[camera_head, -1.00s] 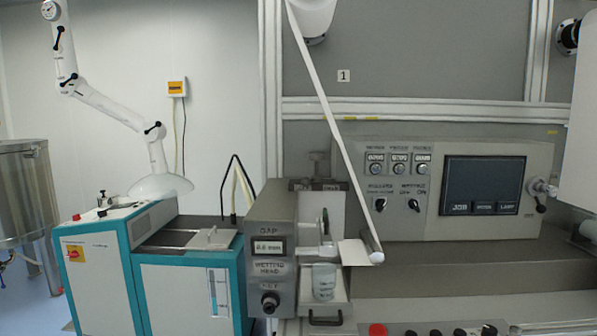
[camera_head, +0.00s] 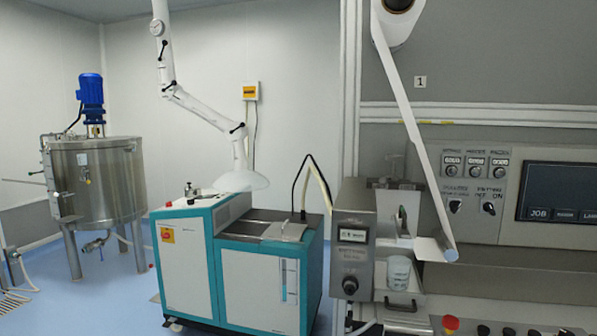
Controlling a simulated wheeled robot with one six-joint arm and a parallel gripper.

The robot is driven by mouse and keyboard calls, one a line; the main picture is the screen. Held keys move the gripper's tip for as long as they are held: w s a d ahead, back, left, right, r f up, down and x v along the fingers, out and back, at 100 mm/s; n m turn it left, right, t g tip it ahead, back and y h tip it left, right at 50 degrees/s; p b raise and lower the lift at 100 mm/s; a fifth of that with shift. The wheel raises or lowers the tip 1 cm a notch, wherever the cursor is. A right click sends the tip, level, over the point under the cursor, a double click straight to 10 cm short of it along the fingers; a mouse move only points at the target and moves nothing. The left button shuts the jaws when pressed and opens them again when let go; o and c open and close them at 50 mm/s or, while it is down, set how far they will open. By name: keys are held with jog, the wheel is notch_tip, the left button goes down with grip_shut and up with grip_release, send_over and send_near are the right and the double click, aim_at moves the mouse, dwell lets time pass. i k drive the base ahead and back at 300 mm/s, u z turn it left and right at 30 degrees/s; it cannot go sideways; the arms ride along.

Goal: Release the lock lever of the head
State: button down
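The wetting head (camera_head: 350,212) is a grey box right of centre, with a small lit gap display (camera_head: 352,235) and a black knob (camera_head: 349,285) on its front. Its printed labels are blurred. A small dark green upright part (camera_head: 402,216) stands just right of the box; I cannot tell whether it is the lock lever. A white web (camera_head: 410,120) runs down from a roll to a roller end (camera_head: 450,255) beside the head. A clear beaker (camera_head: 398,272) stands below, over a small drawer. My gripper is not in view.
A teal and white cabinet (camera_head: 262,285) stands left of the head, with a white jointed extraction arm (camera_head: 200,108) behind it. A steel tank (camera_head: 95,185) stands at far left. The control panel (camera_head: 480,190) is right. Blue floor (camera_head: 100,285) is open at lower left.

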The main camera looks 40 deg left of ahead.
aim_at(383, 180)
jog(key=u, duration=1.3)
jog(key=i, duration=0.45)
